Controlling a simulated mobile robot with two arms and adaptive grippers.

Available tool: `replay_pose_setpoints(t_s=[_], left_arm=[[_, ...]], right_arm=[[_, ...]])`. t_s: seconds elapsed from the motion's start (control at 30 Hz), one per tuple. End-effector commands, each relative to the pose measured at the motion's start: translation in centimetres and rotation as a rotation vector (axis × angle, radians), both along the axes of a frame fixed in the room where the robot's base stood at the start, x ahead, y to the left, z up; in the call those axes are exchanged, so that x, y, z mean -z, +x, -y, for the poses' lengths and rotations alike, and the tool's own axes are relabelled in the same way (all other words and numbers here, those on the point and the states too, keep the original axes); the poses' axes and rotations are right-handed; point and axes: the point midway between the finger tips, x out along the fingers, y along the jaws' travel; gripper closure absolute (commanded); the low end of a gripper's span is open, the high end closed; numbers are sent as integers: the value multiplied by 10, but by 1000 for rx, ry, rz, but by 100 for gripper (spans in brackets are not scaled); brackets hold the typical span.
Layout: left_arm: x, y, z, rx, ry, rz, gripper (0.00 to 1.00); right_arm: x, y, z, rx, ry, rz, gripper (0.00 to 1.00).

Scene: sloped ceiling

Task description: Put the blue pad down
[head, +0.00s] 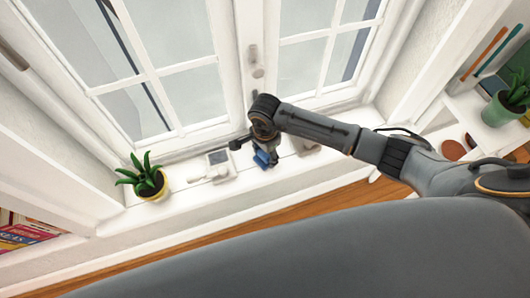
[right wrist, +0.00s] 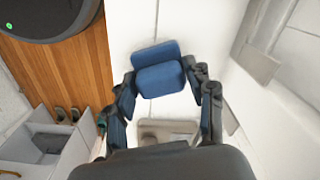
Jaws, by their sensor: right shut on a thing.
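The blue pad (head: 262,159) is at my right gripper (head: 265,148), over the white window sill (head: 240,190). In the right wrist view the blue pad (right wrist: 160,78) sits between the two dark fingers of my right gripper (right wrist: 165,92), which is shut on it. The sill's white surface is behind the pad; I cannot tell whether the pad touches it. My left gripper is not in view.
The window (head: 190,90) rises behind. Bare sill lies in front.

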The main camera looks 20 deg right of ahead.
Motion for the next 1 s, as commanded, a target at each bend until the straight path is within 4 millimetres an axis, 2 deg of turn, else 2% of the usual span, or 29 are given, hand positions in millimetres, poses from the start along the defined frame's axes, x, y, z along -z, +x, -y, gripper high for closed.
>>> replay_pose_setpoints(t_s=[0.1,0.13,0.23,0.53,0.67,1.0], left_arm=[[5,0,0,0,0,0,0],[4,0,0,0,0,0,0],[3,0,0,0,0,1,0],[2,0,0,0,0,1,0],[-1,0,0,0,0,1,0],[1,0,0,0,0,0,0]], right_arm=[[4,0,0,0,-1,0,97],[3,0,0,0,0,1,43],[2,0,0,0,0,0,24],[2,0,0,0,0,0,24],[-6,1,0,0,0,2,24],[-61,0,1,-1,-1,3,24]])
